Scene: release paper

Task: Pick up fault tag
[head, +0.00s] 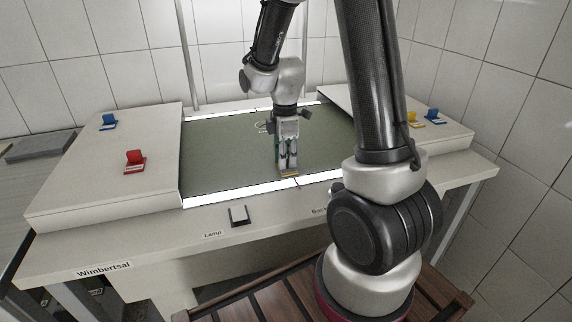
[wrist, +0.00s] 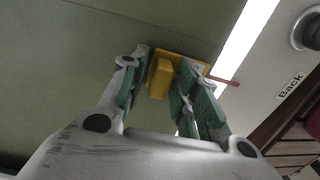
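A yellow tag with a flat base plate and a raised block handle (wrist: 160,78) lies at the fingertips of my gripper (wrist: 160,85) in the wrist view. The two green-padded fingers stand on either side of the block, very near it. I cannot tell whether they touch it. In the head view my gripper (head: 287,166) points down at the front part of the green panel, close to its bright front strip. The tag's yellow edge (head: 289,174) shows just below the fingertips. No writing on it is readable, and its underside is hidden.
The green panel (head: 220,160) is otherwise mostly clear. A red tag (head: 135,160) and a blue tag (head: 109,121) stand on the left top; another yellow tag (head: 411,118) and blue tag (head: 432,115) stand on the right top. A thin red strip (wrist: 224,80) lies beside the held-over tag.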

